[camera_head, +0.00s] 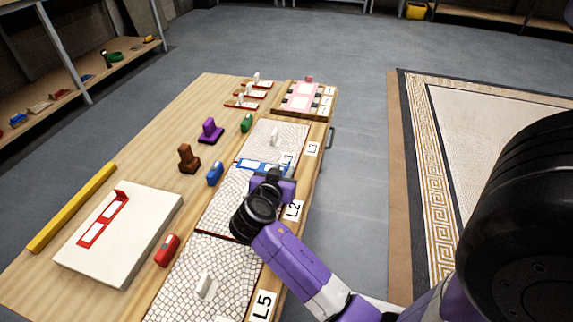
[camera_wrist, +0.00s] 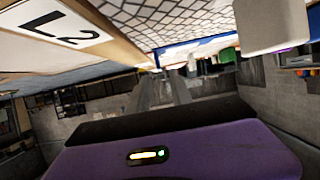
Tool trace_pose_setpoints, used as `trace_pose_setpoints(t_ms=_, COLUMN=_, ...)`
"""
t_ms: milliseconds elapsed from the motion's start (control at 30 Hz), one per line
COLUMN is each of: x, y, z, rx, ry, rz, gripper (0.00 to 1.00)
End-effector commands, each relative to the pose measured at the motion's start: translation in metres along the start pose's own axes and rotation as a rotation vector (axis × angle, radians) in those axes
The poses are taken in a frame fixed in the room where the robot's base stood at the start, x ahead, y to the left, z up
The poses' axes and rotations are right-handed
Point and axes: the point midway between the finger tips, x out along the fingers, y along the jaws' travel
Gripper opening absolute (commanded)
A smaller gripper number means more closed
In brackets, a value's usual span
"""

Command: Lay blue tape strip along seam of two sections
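A blue tape strip (camera_head: 259,165) with white patches lies across the boundary between the mosaic section by label L3 (camera_head: 270,137) and the section by label L2 (camera_head: 222,212). A blue edge, likely the strip, shows in the wrist view (camera_wrist: 195,46). My gripper (camera_head: 276,178) is over the right side of the L2 section, close to the strip's right end. My wrist hides part of that section, and I cannot tell whether the gripper touches the strip. The fingertips are not clear in either view.
A white slab (camera_head: 110,255) carries a red strip.

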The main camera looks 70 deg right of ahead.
Motion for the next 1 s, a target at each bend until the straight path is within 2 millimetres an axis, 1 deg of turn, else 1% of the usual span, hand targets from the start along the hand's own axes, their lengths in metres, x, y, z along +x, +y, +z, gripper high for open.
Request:
trace_pose_setpoints(t_ms=33, x=-0.013, y=0.0, z=-0.002, rx=-0.002, ry=0.0, rz=-0.003, gripper=0.26)
trace_pose_setpoints(t_ms=200, x=-0.046, y=-0.001, z=-0.001, rx=-0.002, ry=-0.001, rz=-0.003, gripper=0.26)
trace_pose_setpoints(t_ms=300, x=-0.06, y=0.0, z=-0.002, rx=0.0, ry=0.001, rz=-0.002, gripper=0.26)
trace_pose_setpoints(t_ms=400, x=-0.07, y=0.0, z=0.0, rx=0.0, ry=-0.001, rz=-0.002, gripper=0.26)
trace_pose_setpoints(t_ms=567, x=-0.075, y=0.0, z=0.0, rx=0.0, ry=0.0, rz=0.0, gripper=0.26)
trace_pose_setpoints(t_ms=1000, x=-0.075, y=0.0, z=0.0, rx=0.0, ry=0.0, rz=0.0, gripper=0.26)
